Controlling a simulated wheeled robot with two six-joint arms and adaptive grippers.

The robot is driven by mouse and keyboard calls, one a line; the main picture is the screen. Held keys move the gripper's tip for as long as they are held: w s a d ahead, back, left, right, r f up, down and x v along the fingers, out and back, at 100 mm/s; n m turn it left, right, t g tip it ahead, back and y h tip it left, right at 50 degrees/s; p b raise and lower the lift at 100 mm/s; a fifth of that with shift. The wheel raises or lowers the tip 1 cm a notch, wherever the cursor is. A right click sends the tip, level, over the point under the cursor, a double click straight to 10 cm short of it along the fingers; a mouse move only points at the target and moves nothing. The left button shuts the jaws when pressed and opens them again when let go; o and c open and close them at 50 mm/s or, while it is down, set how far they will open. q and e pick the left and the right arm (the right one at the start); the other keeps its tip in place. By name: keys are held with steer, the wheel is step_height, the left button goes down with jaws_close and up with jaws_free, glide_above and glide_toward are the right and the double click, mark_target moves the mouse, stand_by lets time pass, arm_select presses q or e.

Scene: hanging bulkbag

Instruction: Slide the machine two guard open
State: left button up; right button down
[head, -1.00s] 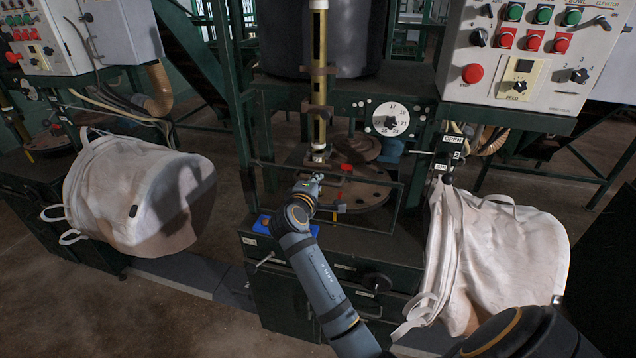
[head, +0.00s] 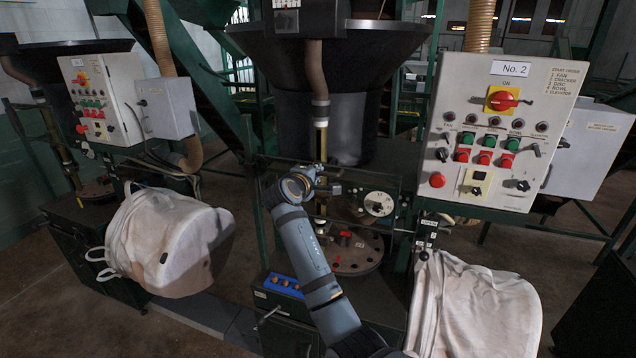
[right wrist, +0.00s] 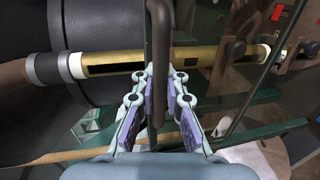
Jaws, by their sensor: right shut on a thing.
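The No. 2 machine's guard (head: 375,174) is a thin dark frame. In the head view its rail crosses in front of the brass tube, above the round plate (head: 355,262). My right gripper (head: 333,188) is at this frame, with my forearm covering part of it. In the right wrist view, my right gripper (right wrist: 160,85) has its fingers closed around a dark bar (right wrist: 158,35) of the guard. The guard's lower edge is hard to make out. My left gripper is not in view.
The No. 2 control panel (head: 500,130) stands at the right. A white bag (head: 475,305) hangs below it and another bag (head: 170,240) hangs at the left. A white dial (head: 379,203) is close to the right of my gripper. A blue tray (head: 283,285) sits at the front left.

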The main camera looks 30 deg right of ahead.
step_height(320, 180, up, 7)
steer(key=p, duration=0.3)
steer(key=shift+r+p, duration=0.2)
steer(key=shift+p, duration=0.15)
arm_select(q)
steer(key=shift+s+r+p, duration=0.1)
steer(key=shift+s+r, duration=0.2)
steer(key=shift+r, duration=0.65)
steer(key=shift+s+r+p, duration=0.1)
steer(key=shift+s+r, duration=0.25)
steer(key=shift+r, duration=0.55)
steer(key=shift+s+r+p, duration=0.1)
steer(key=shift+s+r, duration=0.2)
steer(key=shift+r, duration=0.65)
arm_select(e)
steer(key=shift+r, duration=0.6)
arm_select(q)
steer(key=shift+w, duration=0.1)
arm_select(e)
steer(key=c, duration=1.7)
jaws_free()
steer(key=shift+c, duration=0.2)
steer(key=o, duration=0.3)
steer(key=shift+s+a+r, duration=0.15)
steer(key=shift+s+a, duration=0.1)
steer(key=shift+o, duration=0.2)
steer(key=shift+w, duration=0.1)
steer(key=v, duration=0.7)
steer(key=shift+s+a, duration=0.15)
steer(key=shift+s, duration=0.1)
